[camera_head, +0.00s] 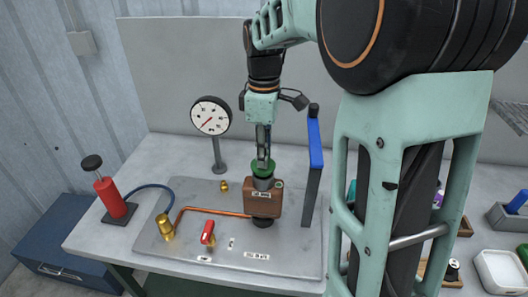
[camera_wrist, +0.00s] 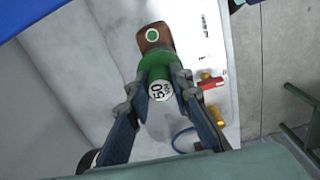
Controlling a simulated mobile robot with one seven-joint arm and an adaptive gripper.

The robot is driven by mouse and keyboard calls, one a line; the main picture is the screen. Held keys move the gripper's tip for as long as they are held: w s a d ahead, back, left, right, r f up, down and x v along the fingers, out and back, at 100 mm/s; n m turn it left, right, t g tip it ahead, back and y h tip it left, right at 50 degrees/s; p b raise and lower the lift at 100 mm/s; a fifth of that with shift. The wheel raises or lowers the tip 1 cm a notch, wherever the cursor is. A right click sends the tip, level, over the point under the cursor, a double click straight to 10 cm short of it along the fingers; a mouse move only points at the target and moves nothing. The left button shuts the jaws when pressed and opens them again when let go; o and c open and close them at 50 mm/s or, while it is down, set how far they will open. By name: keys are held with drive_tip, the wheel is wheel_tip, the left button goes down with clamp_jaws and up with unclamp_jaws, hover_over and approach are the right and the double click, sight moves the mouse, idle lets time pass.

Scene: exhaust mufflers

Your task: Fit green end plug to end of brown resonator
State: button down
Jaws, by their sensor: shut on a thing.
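The brown resonator (camera_head: 262,200) stands upright on the metal plate, a box-shaped body with a grey pipe end at its top. The green end plug (camera_head: 263,168) is at that top pipe end, in line with it in the head view. I cannot tell whether it is seated or just above. My gripper (camera_head: 263,157) points down from above and is shut on the plug. In the wrist view, the plug (camera_wrist: 154,64) sits between my fingers (camera_wrist: 158,88), its "50" label facing the camera. Part of the resonator (camera_wrist: 155,37) shows beyond it, with a green-ringed spot.
A blue-handled upright clamp or lever (camera_head: 315,145) stands close to the right of the resonator. A pressure gauge (camera_head: 211,116) stands behind left. A red pump (camera_head: 111,195), brass fitting (camera_head: 165,228) and red valve (camera_head: 208,233) are left. Trays (camera_head: 500,271) lie far right.

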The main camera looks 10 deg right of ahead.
drive_tip(key=shift+f+b, duration=0.65)
drive_tip(key=shift+f, duration=0.5)
idle(0.4)
drive_tip(key=c, duration=1.7)
unclamp_jaws()
drive_tip(key=shift+o, duration=0.2)
